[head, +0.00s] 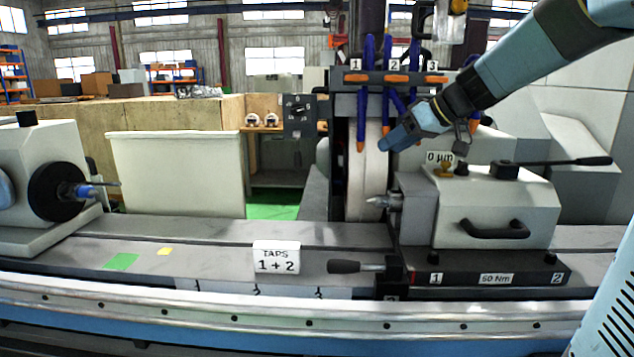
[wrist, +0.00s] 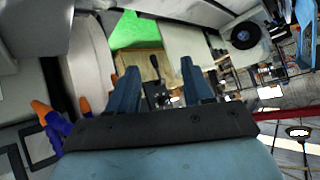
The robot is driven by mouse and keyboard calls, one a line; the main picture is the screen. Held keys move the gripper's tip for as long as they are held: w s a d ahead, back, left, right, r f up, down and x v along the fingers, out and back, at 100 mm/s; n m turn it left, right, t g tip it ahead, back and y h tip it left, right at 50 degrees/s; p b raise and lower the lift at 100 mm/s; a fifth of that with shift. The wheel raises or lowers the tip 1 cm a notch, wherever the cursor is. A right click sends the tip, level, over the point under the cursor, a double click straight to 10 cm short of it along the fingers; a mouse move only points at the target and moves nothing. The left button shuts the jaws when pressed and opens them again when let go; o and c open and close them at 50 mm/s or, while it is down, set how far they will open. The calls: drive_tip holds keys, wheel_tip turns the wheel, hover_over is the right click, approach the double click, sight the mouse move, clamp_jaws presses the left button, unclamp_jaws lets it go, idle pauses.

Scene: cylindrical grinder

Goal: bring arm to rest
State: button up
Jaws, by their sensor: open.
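My arm (head: 540,60) reaches in from the upper right of the head view. My gripper (head: 384,145) is at its end, pointing down and left, in front of or beside the pale grinding wheel (head: 367,170); the gap between them cannot be told. In the wrist view my gripper (wrist: 160,64) shows two dark blue fingers spread apart with nothing between them. The coolant nozzles with orange tips (head: 361,120) hang close to the left of the gripper in the head view. Orange-tipped nozzles also show at the left in the wrist view (wrist: 42,108).
The tailstock (head: 495,205) with a black lever (head: 560,161) stands below the arm. The workhead (head: 65,190) is at the left. A "TAPS 1+2" sign (head: 276,258) stands on the table (head: 215,262). The table between workhead and tailstock is largely clear.

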drive_tip(key=s+d+f+m+h, duration=0.1)
drive_tip(key=s+f+m+h, duration=0.1)
drive_tip(key=s, duration=0.6)
drive_tip(key=s+d+f+m+h, duration=0.2)
drive_tip(key=s+f, duration=0.3)
drive_tip(key=s, duration=0.4)
drive_tip(key=s+d+f+m+h, duration=0.2)
drive_tip(key=s+f+m+h, duration=0.1)
drive_tip(key=s, duration=0.5)
drive_tip(key=shift+s+d+f+m+h, duration=0.15)
drive_tip(key=shift+f+m+h, duration=0.15)
drive_tip(key=shift+h, duration=0.2)
